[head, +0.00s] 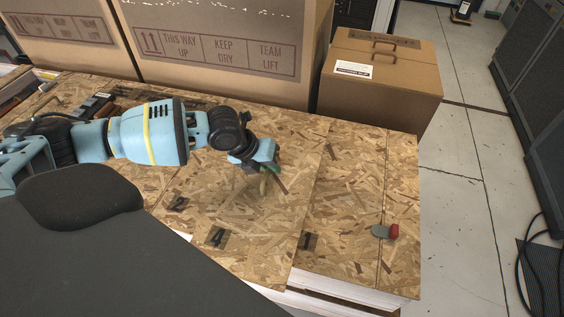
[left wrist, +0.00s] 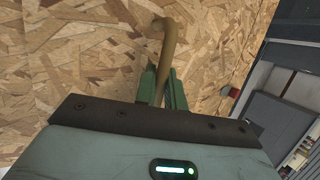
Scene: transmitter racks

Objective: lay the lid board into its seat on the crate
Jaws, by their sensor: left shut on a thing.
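The lid board (head: 270,228) is a flake-patterned wooden board under my left gripper (head: 265,168). A tan bent handle (left wrist: 166,45) stands up from its face. In the left wrist view, the green fingers of my left gripper (left wrist: 160,85) are shut on this handle. The crate has a flake-board top (head: 345,195) on the right and pale sides (head: 350,288) at the front. The board's right edge runs slanted beside this top. I cannot tell whether it lies flush or slightly raised. The seat is hidden under the board. My right gripper is not in view.
A grey and red piece (head: 385,231) sits on the crate top at right. Dark fittings (head: 218,238) lie along the front. Large cardboard boxes (head: 225,50) and a smaller box (head: 380,80) stand behind. Floor (head: 470,200) is clear at right, with dark racks (head: 545,100) beyond.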

